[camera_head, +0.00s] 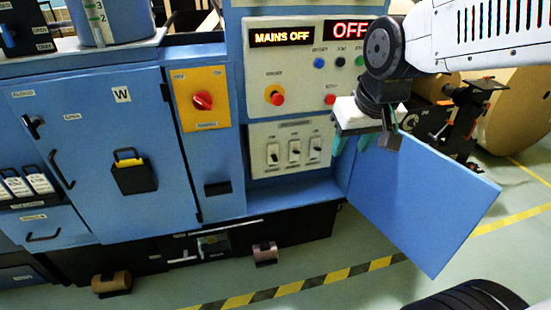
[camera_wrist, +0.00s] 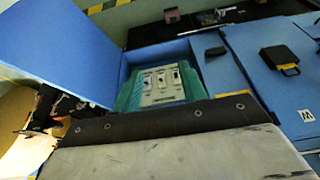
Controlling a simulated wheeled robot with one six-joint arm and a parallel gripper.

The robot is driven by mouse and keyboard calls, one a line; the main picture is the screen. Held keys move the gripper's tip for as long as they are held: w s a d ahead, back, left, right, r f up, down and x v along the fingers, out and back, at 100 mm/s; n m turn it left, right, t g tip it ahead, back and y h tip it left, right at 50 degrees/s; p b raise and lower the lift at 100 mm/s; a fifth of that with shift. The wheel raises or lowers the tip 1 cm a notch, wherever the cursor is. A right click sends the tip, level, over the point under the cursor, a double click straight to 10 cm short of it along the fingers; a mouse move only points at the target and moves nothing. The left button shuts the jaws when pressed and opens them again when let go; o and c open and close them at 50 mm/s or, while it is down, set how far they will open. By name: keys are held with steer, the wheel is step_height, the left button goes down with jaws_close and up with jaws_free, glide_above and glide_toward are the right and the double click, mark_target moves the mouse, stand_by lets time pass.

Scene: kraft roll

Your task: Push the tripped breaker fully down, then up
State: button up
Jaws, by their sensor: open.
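A light breaker panel (camera_head: 291,148) with three breaker switches sits in the open recess of the blue machine. The left breaker (camera_head: 272,154), middle breaker (camera_head: 294,151) and right breaker (camera_head: 314,148) stand side by side. Their levers are too small to tell surely which one is tripped. My gripper (camera_head: 352,145) is open and empty, in front and to the right of the panel, apart from the breakers. In the wrist view the panel (camera_wrist: 160,86) shows between my teal fingers, with all three breakers visible.
An open blue door (camera_head: 425,200) hangs right of the recess, close to my gripper. Above the panel are a red knob (camera_head: 277,98), buttons and displays reading MAINS OFF and OFF. A yellow plate with a red rotary switch (camera_head: 203,101) is to the left. A ledge runs below the panel.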

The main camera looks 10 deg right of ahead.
mark_target(276, 160)
steer(key=w+a+f+t, duration=0.1)
steer(key=w+f+t, duration=0.35)
steer(key=w, duration=1.15)
steer(key=w+a+f+t, duration=0.15)
steer(key=w+f, duration=0.65)
steer(key=w, duration=0.9)
steer(key=w+f+t, duration=0.4)
steer(key=w+f, duration=0.5)
steer(key=f, duration=0.4)
step_height(276, 160, down, 14)
steer(key=t, duration=0.4)
steer(key=w, duration=0.6)
steer(key=shift+w+a, duration=0.3)
jaws_close()
